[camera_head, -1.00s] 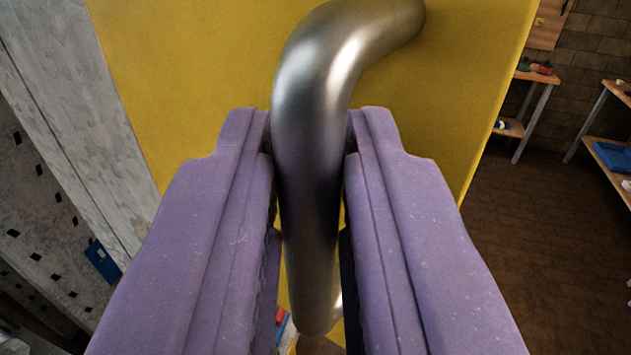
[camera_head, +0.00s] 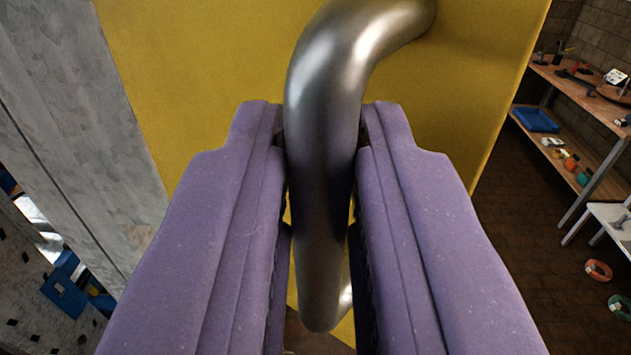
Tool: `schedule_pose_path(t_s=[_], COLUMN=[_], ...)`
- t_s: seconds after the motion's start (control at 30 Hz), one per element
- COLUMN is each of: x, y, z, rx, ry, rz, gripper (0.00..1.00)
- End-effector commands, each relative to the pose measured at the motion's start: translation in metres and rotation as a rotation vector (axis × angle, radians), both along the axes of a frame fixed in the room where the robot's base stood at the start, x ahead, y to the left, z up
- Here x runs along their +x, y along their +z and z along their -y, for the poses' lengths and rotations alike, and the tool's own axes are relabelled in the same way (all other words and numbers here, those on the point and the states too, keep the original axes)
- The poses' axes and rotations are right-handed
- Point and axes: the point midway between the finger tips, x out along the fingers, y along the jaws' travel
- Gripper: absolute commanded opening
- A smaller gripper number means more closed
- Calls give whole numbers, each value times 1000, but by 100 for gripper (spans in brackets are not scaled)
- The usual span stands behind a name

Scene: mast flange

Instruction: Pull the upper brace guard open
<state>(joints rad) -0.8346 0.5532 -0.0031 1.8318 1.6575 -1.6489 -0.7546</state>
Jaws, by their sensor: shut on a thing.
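The yellow guard panel (camera_head: 190,70) fills the upper middle of the view. A curved metal handle (camera_head: 322,110) is fixed to it and bends away toward the panel at the top right. My gripper (camera_head: 322,125) has its two purple fingers on either side of the handle bar, shut on it. The lower end of the handle shows below, between the fingers. The rest of the panel's lower part is hidden behind my fingers.
A grey metal post (camera_head: 75,120) stands to the left of the panel. A wooden shelf bench (camera_head: 600,110) with a blue tray (camera_head: 536,120) stands at the right. Rings (camera_head: 598,270) lie on the brown floor (camera_head: 520,230), which is otherwise mostly open there.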

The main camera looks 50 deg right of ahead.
Motion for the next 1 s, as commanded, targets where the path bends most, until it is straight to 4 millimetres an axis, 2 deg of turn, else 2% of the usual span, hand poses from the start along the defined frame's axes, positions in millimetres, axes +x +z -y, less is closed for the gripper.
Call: schedule_pose_path(t_s=[0.07, 0.1, 0.17, 0.47, 0.57, 0.8, 1.0], x=[2, 2, 1, 0, -7, -35, -47], y=[4, 4, 4, 1, 0, -1, 1], z=[1, 1, 1, -1, -9, -42, -56], rx=[1, 1, 1, 1, 0, 2, 1], ry=[-2, -2, -2, 0, 1, 0, -3], rz=[10, 10, 9, 4, 5, 4, 6], gripper=[0, 24, 36, 36, 36, 36, 36])
